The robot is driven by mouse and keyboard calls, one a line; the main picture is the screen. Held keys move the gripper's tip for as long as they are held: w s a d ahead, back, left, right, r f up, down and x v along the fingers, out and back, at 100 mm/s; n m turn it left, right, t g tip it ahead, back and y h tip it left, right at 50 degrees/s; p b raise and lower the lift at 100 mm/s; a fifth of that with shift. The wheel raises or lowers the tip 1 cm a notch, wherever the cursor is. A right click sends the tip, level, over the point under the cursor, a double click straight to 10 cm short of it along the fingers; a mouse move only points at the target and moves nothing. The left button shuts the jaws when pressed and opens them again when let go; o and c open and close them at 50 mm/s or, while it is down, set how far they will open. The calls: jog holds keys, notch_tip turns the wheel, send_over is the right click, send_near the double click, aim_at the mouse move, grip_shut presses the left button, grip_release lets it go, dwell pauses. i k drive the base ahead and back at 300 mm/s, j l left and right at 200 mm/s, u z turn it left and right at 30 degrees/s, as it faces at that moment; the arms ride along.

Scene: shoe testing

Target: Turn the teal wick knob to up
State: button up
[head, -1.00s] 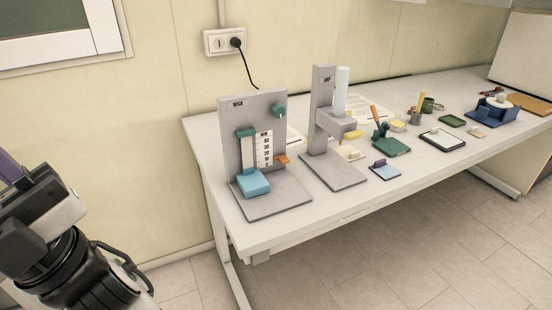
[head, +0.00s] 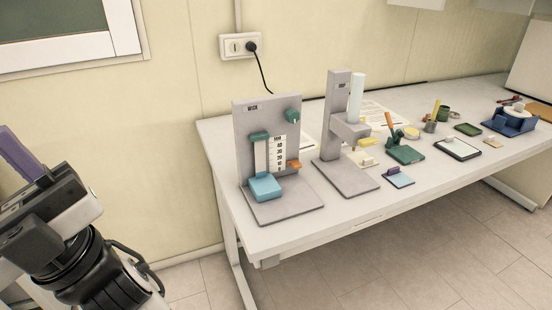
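The WICK stand (head: 245,133) is a grey upright panel on a grey base at the left end of the white table. The small teal wick knob (head: 293,116) is on the panel's upper right; its exact setting is too small to read. My gripper (head: 20,150) is at the far left edge, well away from the stand. A purple finger shows; the rest is cut off or hidden.
A second grey stand (head: 336,110) with a white cylinder (head: 356,98) stands just right of the WICK stand. Further right are a green holder (head: 405,154), a framed pad (head: 457,148) and a blue tray (head: 510,124). The table's front edge (head: 330,228) faces open floor.

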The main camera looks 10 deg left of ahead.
aim_at(292, 116)
jog(key=i+j+z, duration=0.1)
jog(key=z, duration=0.25)
jog(key=i+j+z, duration=0.1)
jog(key=j+z, duration=0.45)
jog(key=z, duration=0.15)
jog(key=i+j, duration=0.05)
